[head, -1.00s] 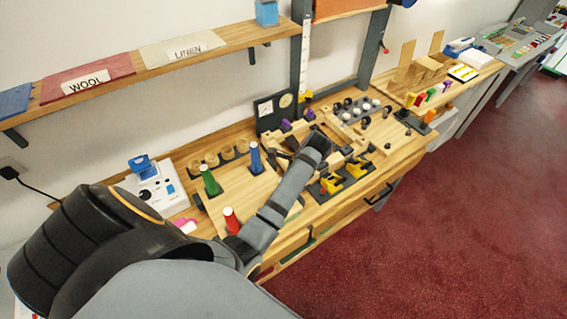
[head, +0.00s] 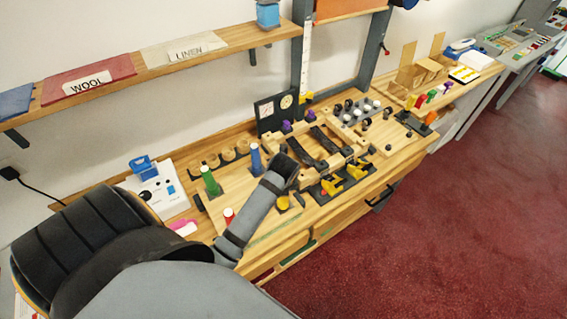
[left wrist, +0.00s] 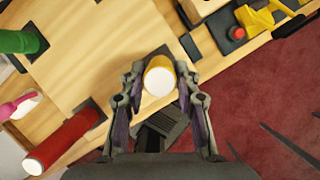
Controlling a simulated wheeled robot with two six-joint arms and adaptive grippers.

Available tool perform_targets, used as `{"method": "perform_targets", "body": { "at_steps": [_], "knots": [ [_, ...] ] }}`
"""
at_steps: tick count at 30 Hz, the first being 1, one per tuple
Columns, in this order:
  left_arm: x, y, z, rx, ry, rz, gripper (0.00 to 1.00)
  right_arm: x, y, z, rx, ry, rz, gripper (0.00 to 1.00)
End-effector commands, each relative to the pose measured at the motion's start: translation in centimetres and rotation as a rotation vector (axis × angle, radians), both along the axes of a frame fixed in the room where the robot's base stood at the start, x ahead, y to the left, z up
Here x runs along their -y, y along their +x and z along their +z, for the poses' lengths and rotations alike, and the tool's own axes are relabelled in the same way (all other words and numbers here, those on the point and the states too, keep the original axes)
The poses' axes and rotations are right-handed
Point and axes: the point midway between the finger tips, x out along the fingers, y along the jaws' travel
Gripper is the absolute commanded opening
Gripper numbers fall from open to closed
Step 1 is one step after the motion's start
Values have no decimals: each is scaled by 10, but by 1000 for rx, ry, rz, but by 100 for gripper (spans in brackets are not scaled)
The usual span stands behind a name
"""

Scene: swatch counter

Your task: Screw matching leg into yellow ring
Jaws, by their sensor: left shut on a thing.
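In the left wrist view, my left gripper (left wrist: 160,84) is shut on a yellow leg (left wrist: 158,75) with a white end facing the camera. A dark square pad shows just behind the leg at the board's corner; whether the leg touches it, and the yellow ring, I cannot make out. The wooden board (left wrist: 105,55) also carries a green leg (left wrist: 18,41) and a red leg (left wrist: 62,142). My right gripper is out of view.
A wooden frame with dark bars (head: 325,139) lies right of the board, with yellow clamps (head: 332,185) in front. A white device (head: 157,190) stands at the left. A shelf (head: 130,75) runs above. The bench's front edge is close to the yellow leg.

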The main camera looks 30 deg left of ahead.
Motion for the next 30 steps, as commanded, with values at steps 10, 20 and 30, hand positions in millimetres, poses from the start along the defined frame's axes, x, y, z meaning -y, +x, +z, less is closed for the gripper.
{"method": "perform_targets", "body": {
  "at_steps": [10,20,30],
  "knots": [
    [0,-1,-1,-5,0,0,43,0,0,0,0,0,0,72],
    [3,2,0,-4,-5,217,43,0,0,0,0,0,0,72],
    [1,6,1,-5,2,1028,43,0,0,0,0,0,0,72]
  ]
}}
